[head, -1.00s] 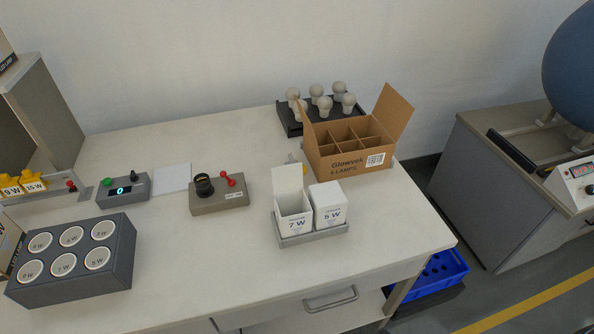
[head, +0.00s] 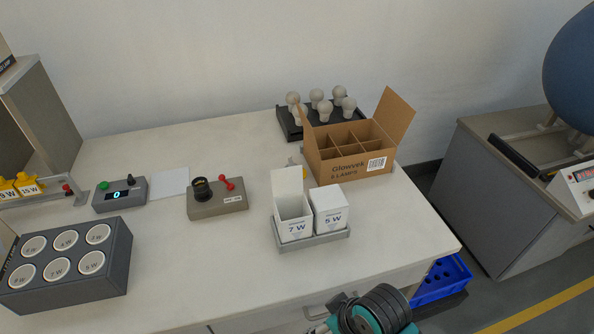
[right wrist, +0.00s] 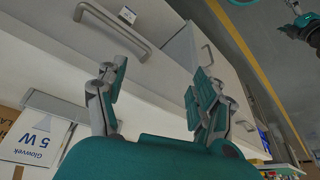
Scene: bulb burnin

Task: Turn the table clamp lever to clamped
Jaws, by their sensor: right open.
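No lever marked as a table clamp can be made out. A small red lever (head: 228,184) stands on the grey box with a black lamp socket (head: 201,189), in the middle of the bench. Another small red knob (head: 67,190) is at the left edge beside the yellow pieces. My right gripper shows at the bottom edge of the head view, in front of the bench and well apart from both. In the right wrist view my right gripper (right wrist: 155,92) is open and empty, near the bench's drawer front. My left gripper is not in view.
White cartons (head: 327,209) in a grey tray stand near the bench front. Behind are an open brown lamp box (head: 352,172) and a black bulb rack (head: 288,124). A drawer handle (right wrist: 112,28) is close to my right gripper. A blue crate (head: 441,279) is below.

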